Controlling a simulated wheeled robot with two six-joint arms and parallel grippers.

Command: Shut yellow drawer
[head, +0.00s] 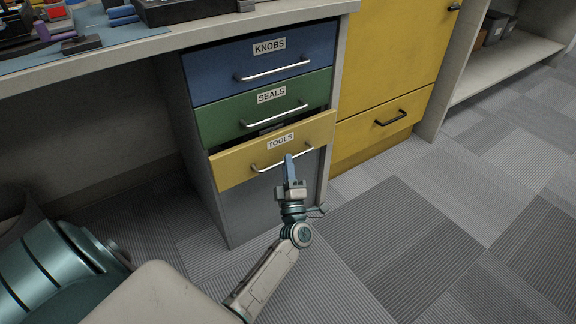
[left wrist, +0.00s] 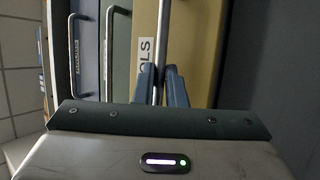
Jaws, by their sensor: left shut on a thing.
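The yellow drawer (head: 232,169), labelled TOOLS, is the lowest of three drawers under the desk. It stands partly pulled out, its front ahead of the green drawer above, with a dark gap over its top edge. My left gripper (head: 288,160) is at the right part of its silver bar handle (head: 265,168). In the left wrist view, the two blue-grey fingers (left wrist: 160,72) are closed on the handle (left wrist: 160,50), with the yellow front (left wrist: 200,40) just beyond. My right gripper is not in view.
The green SEALS drawer (head: 222,122) and blue KNOBS drawer (head: 220,76) above look shut. A larger yellow cabinet (head: 385,60) with black handles stands to the right. The desk top (head: 200,40) overhangs the drawers and holds several small items. The carpeted floor (head: 400,230) in front is clear.

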